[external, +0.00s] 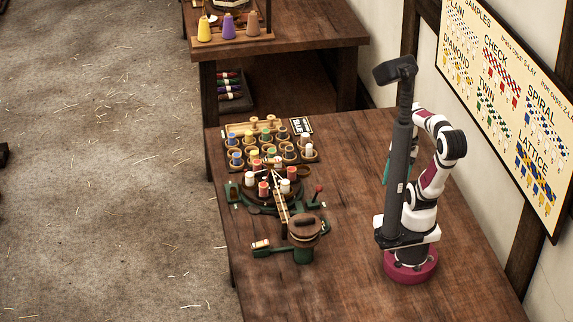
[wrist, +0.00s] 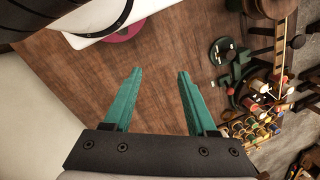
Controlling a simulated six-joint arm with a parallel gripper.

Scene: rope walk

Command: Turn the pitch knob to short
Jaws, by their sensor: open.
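The rope machine stands at the table's middle left, with a green base, a wooden drum (external: 302,226) and a red-topped lever (external: 317,188). In the wrist view a round dark green dial (wrist: 222,50) with a pale curved mark lies right of my fingers. It may be the pitch knob; its setting is too small to read. My gripper (wrist: 160,74) is open, with two teal fingers apart and only bare table between them. In the external view my gripper (external: 386,178) is mostly hidden by my arm, right of the machine and apart from it.
Several coloured bobbins (external: 265,152) stand around the machine's far side. A small black-and-white card (external: 301,125) lies behind them. The table (external: 345,260) is clear between the machine and my base. A sample board (external: 505,105) hangs on the right wall.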

